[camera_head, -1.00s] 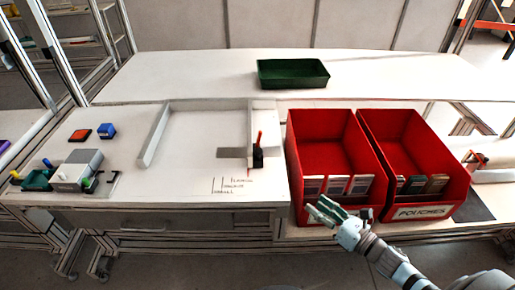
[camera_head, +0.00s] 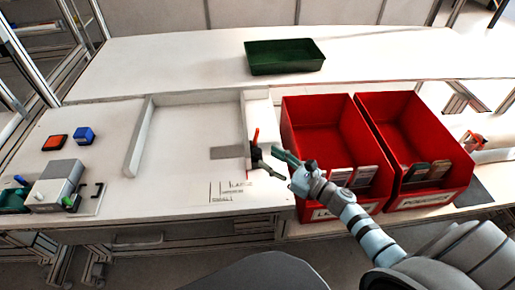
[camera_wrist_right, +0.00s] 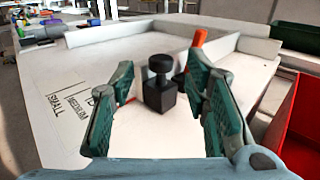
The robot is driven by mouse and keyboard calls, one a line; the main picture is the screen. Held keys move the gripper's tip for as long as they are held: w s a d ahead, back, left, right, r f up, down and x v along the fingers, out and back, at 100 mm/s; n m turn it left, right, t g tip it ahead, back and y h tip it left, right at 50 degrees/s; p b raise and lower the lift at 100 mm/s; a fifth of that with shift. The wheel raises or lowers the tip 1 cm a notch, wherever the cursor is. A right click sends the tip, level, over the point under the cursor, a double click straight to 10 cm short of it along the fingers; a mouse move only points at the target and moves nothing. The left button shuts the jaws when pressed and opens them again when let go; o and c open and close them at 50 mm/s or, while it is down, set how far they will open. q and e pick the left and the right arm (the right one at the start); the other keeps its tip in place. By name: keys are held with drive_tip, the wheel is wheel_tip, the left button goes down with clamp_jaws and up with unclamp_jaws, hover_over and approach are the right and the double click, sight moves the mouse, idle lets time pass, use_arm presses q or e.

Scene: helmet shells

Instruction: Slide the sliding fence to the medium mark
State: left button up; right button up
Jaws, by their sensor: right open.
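The sliding fence (camera_head: 246,125) is a white upright bar on the right side of the white worktop bay. A black knob block (camera_wrist_right: 160,88) and an orange lever (camera_head: 256,136) stand at its near end. Printed lines marked small, medium and large (camera_head: 228,191) lie on the worktop in front; the lettering also shows in the right wrist view (camera_wrist_right: 72,98). My right gripper (camera_head: 274,161) is open beside the knob. In the right wrist view its green fingers (camera_wrist_right: 161,82) stand either side of the knob, apart from it. My left gripper is not in view.
Two red bins (camera_head: 330,119) (camera_head: 403,122) with packs in front stand right of the worktop, under my right arm. A green tray (camera_head: 285,57) sits at the back. A white fixed wall (camera_head: 139,140) bounds the bay's left. A grey device (camera_head: 56,184) stands at far left.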

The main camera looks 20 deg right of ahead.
sight(261, 153)
drive_tip(key=x, duration=0.6)
drive_tip(key=shift+d+f, duration=0.1)
drive_tip(key=shift+f, duration=0.05)
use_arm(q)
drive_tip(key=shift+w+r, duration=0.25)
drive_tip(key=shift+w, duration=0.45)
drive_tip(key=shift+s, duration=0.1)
use_arm(e)
clamp_jaws()
